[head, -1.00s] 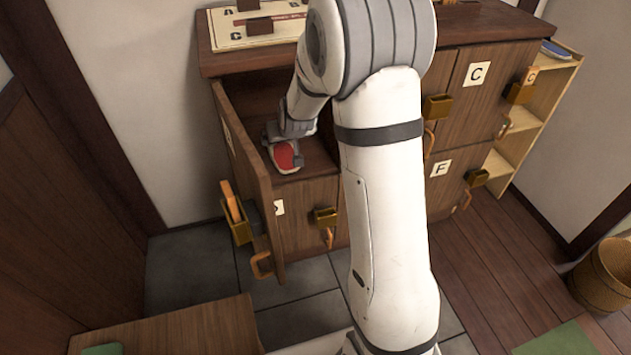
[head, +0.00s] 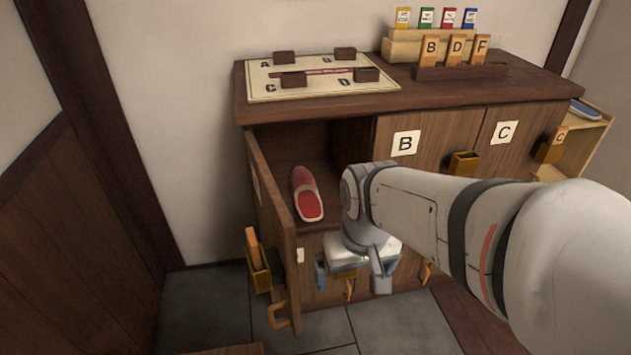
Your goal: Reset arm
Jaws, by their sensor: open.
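My gripper (head: 352,282) is in front of the cabinet (head: 390,113), below the open compartment at its upper left. Its fingers are apart and I see nothing between them. My arm reaches in from the right and hides part of the cabinet's lower front. A red slipper (head: 308,196) lies on the floor of the open compartment, apart from my gripper.
The compartment door (head: 270,208) stands open at left, with a tag holder (head: 257,268) on it. Doors B (head: 430,150) and C (head: 520,142) are shut. A lettered board (head: 315,78) and a rack of wooden tags (head: 455,72) stand on top.

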